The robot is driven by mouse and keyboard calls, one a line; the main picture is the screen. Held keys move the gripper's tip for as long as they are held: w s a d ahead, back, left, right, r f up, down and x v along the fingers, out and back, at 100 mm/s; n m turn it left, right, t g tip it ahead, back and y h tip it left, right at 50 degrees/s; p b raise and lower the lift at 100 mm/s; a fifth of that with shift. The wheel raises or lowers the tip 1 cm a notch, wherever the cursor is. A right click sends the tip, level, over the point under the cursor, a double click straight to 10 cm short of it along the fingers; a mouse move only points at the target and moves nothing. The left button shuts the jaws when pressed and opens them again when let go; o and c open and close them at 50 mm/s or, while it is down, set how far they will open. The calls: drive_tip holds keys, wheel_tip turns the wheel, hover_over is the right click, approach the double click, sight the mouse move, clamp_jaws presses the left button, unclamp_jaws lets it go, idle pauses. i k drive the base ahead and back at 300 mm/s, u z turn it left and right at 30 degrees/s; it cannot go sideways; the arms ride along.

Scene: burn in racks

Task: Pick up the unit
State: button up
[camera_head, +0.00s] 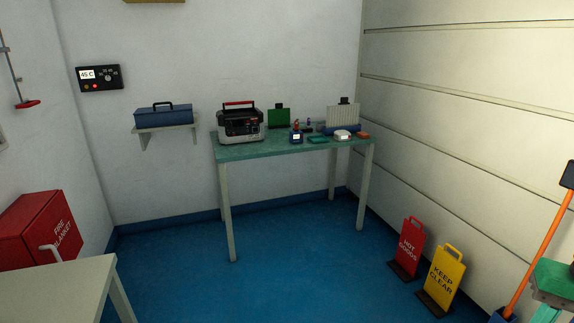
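A teal-topped table (272,148) stands against the far wall. Small devices lie on it: a blue one with a pale display (296,137), a white one (342,135), a flat green one (318,140) and a brown one (362,135). A larger black and grey machine with a red handle (240,124) stands at the table's left end. I cannot tell which of these is the unit. My gripper is not in view.
A blue toolbox (163,115) sits on a wall shelf. A red fire blanket box (45,228) and a pale table (55,290) are at the left. Red (408,247) and yellow (442,278) signs stand at the right. The blue floor (275,265) before the teal table is clear.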

sight(232, 127)
drive_tip(key=u, duration=0.15)
drive_tip(key=i, duration=3.9)
drive_tip(key=u, duration=0.1)
